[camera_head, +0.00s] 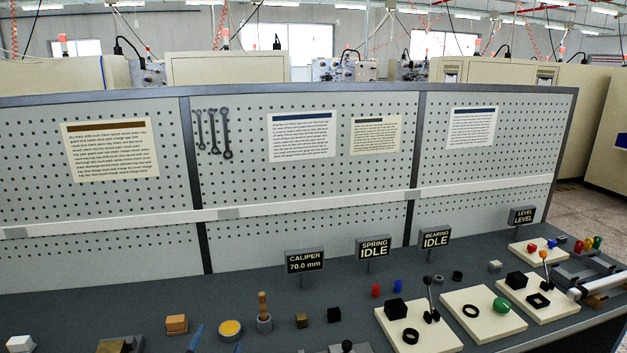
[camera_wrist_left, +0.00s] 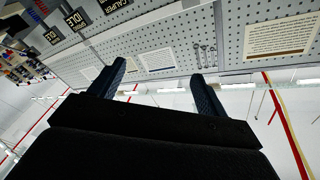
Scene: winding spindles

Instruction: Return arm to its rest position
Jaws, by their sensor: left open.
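My left gripper (camera_head: 216,343) shows at the bottom edge of the head view as blue fingertips, low over the front of the bench, left of the middle. The rest of my left arm is out of that view. In the left wrist view the same gripper (camera_wrist_left: 158,72) has its two dark blue fingers wide apart with nothing between them. It is open and empty. My right arm and gripper are in neither view.
The dark bench (camera_head: 240,290) has a pegboard (camera_head: 360,205) behind it. Near the fingertips are a yellow-topped round dish (camera_head: 230,328), a wooden peg in a grey cup (camera_head: 263,322) and a tan block (camera_head: 176,323). White fixture plates (camera_head: 480,322) stand at right.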

